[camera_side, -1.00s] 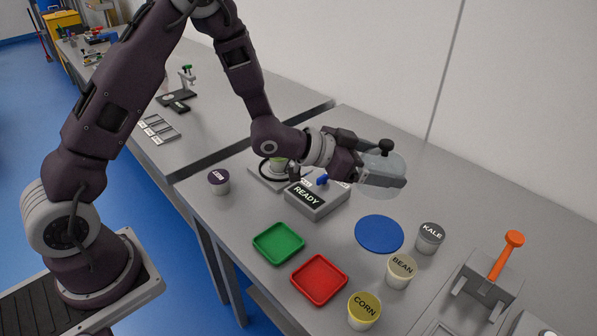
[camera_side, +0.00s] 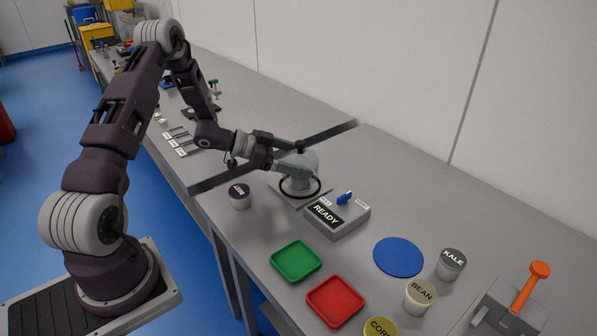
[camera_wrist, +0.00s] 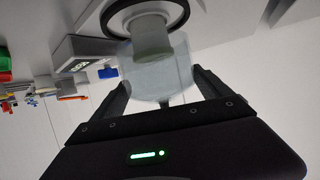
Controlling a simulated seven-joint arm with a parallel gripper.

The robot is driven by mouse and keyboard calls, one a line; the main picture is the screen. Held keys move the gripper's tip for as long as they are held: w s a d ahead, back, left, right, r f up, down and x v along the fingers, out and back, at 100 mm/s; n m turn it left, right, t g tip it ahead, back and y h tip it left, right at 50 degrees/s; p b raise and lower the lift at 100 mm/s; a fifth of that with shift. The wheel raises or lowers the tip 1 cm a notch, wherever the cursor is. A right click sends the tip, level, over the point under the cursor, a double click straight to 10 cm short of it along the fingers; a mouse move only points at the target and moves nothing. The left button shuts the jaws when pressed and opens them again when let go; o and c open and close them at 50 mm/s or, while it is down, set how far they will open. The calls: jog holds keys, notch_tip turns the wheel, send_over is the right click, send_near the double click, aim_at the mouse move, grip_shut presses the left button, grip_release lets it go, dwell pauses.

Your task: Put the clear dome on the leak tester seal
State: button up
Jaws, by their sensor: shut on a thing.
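The clear dome (camera_side: 309,160) is a translucent grey cover with a black knob on top. My gripper (camera_side: 292,166) is shut on it and holds it upright over the leak tester plate. The tester's black seal ring (camera_side: 316,190) shows around and below the dome in the side view. In the wrist view the dome (camera_wrist: 165,70) sits between my fingers (camera_wrist: 160,98), with a pale tub visible through it and the black seal ring (camera_wrist: 184,18) beyond. I cannot tell whether the dome's rim touches the seal.
A grey box reading READY (camera_side: 345,221) with a blue switch stands just right of the tester. A dark-lidded tub (camera_side: 239,197) stands to its left. Green (camera_side: 297,263) and red (camera_side: 336,301) trays, a blue disc (camera_side: 398,257) and labelled tubs lie nearer.

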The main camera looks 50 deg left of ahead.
jog(key=shift+f, duration=1.45)
jog(key=shift+f, duration=0.15)
jog(key=o, duration=1.3)
